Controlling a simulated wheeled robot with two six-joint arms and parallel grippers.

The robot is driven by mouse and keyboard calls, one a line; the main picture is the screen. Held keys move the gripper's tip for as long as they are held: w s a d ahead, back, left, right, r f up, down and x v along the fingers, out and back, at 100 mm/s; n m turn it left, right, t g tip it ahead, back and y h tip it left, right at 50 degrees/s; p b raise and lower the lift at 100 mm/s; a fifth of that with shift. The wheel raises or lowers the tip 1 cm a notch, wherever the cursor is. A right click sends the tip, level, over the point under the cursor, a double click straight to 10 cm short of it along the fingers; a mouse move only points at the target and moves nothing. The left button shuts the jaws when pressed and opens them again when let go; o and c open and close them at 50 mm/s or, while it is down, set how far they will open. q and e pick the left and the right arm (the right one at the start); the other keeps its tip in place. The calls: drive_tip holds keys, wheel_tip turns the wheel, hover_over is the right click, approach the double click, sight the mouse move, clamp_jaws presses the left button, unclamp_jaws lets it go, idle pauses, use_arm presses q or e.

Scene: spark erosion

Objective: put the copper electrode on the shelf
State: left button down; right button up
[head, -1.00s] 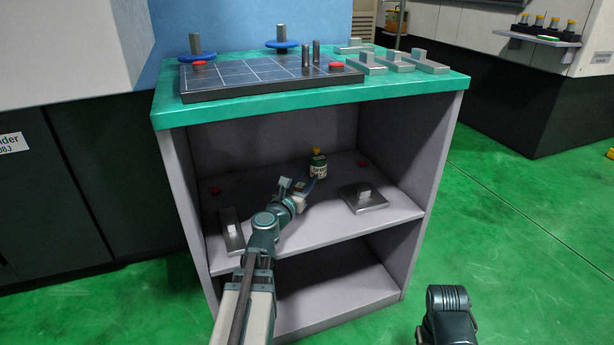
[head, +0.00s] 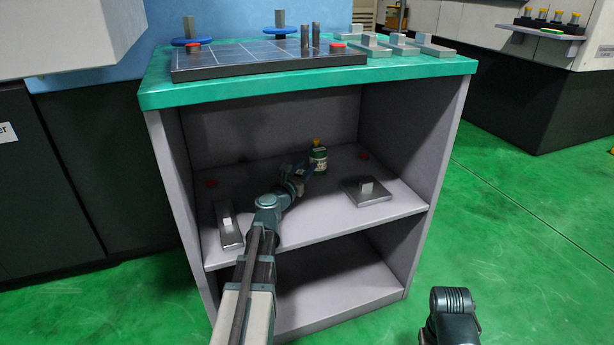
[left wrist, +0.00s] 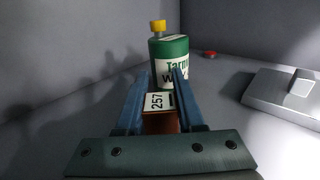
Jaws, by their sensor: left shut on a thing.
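The copper electrode (left wrist: 160,122) is a brown block with a white top label reading 257. It shows in the left wrist view between the blue fingers of my left gripper (left wrist: 160,82), which is shut on it. In the head view my left gripper (head: 308,172) reaches in over the shelf (head: 325,215), the grey middle board of the cabinet. The electrode is hidden behind my arm there. I cannot tell whether it touches the board. My right gripper is not visible; only part of my right arm shows at the lower right.
A green bottle with a yellow cap (head: 319,158) stands just beyond the gripper. Metal blocks (head: 229,228) and (head: 368,193) lie left and right on the board, with red discs (head: 363,155) farther back. Cabinet walls and the green top (head: 420,66) enclose the space.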

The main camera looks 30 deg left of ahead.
use_arm(q)
drive_tip(key=shift+f, duration=0.1)
drive_tip(key=c, duration=0.5)
unclamp_jaws()
drive_tip(key=shift+s, duration=0.1)
drive_tip(key=s, duration=0.7)
drive_tip(key=shift+s+d, duration=0.2)
drive_tip(key=shift+d, duration=0.15)
